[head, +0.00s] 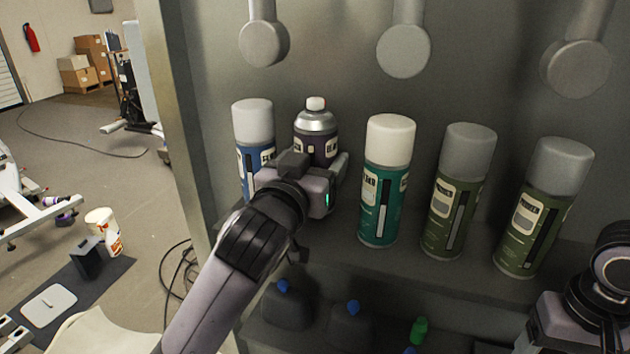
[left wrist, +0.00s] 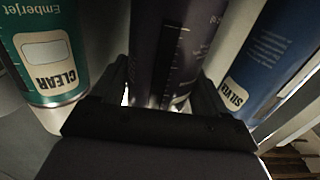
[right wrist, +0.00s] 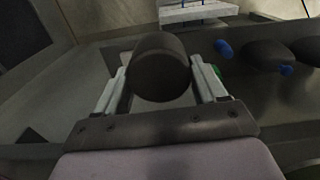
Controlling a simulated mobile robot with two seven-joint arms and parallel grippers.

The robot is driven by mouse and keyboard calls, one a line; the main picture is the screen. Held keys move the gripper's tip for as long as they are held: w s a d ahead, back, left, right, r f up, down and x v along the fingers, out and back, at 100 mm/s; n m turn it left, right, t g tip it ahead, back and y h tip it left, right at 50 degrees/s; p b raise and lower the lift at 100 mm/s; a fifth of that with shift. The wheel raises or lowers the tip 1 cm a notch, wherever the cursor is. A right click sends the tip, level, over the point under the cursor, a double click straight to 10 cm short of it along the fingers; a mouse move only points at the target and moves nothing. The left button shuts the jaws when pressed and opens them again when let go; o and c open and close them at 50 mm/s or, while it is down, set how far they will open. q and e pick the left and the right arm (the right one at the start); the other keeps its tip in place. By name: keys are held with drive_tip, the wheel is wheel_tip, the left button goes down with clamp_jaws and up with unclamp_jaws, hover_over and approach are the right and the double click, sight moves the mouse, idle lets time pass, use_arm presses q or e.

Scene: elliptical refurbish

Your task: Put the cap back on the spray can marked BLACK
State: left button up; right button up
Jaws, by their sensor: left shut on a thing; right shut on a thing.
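The capless spray can (head: 318,123) has a dark purple-black body, a silver shoulder and a pale nozzle. It stands upright on the shelf, second from the left; its label is partly hidden. My left gripper (head: 318,172) is shut around its body. In the left wrist view the dark can (left wrist: 180,50) sits between the fingers. My right gripper (right wrist: 160,82) is shut on a dark round cap (right wrist: 160,62), held away from the can. In the head view only part of my right arm shows at the lower right, and the cap cannot be made out.
A blue can (head: 252,122) marked SILVER stands close on the left. A teal can (head: 386,180) marked CLEAR stands to the right, then two olive cans (head: 458,190), (head: 545,205). Grey round-ended fixtures (head: 404,50) hang above. Dark bottles with blue caps (head: 288,305) stand on a lower shelf.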

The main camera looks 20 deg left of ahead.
use_arm(q)
drive_tip(key=shift+f, duration=1.55)
drive_tip(key=shift+f, duration=0.1)
drive_tip(key=o, duration=1.3)
drive_tip(key=shift+f, duration=0.15)
drive_tip(key=shift+r, duration=0.3)
drive_tip(key=shift+s+f, duration=0.15)
drive_tip(key=shift+s, duration=0.2)
drive_tip(key=s, duration=1.1)
drive_tip(key=shift+s+a, duration=0.2)
